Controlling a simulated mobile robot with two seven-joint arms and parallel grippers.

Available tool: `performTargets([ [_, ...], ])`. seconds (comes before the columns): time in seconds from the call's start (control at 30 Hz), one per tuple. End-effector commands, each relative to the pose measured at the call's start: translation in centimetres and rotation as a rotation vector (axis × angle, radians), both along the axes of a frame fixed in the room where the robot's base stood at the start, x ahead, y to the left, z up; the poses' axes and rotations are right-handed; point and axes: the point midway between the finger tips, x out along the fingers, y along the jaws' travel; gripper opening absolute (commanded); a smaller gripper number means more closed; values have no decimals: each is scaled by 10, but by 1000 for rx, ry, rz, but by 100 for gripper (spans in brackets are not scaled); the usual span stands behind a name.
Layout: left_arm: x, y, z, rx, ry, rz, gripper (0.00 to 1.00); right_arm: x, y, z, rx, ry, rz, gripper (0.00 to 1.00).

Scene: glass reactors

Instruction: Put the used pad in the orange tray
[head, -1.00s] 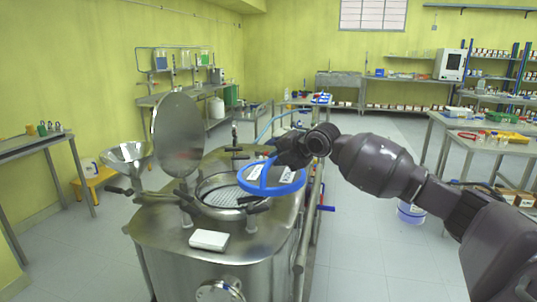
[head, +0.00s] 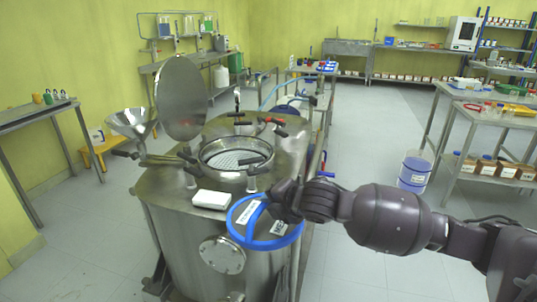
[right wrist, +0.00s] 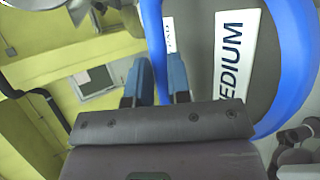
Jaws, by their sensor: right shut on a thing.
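My right gripper (head: 268,207) is shut on the blue bar of a round blue-rimmed disc (head: 233,229). The disc is held in front of the steel reactor's right front side. It has a dark face and white labels; one reads "MEDIUM" in the right wrist view (right wrist: 232,55). There the two fingers (right wrist: 156,78) stand on either side of the blue bar. A white rectangular pad-like block (head: 211,199) lies flat on the reactor top; I cannot tell whether it is the used pad. I cannot identify an orange tray with certainty. My left gripper is not in view.
The steel reactor (head: 170,182) has an open round port (head: 237,158) with a perforated plate inside, a raised lid (head: 181,98) and clamp handles. A funnel (head: 131,122) is at its left. A white bucket (head: 414,172) and cluttered tables stand right. The floor between is clear.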

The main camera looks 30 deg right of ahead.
Motion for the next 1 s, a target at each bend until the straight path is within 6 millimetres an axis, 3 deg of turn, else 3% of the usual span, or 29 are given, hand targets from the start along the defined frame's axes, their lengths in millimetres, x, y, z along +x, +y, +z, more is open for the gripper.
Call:
performTargets([
  [0.03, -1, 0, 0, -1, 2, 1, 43, -15, 16, -15, 8, 5, -7, 0],
  [0.2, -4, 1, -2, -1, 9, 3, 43, -57, 56, -56, 9, 8, -53, 0],
  [0.6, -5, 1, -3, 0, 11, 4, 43, -116, 113, -116, 2, 10, -115, 0],
  [1.0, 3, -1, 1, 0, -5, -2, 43, -115, 132, -114, 18, 9, -96, 0],
])
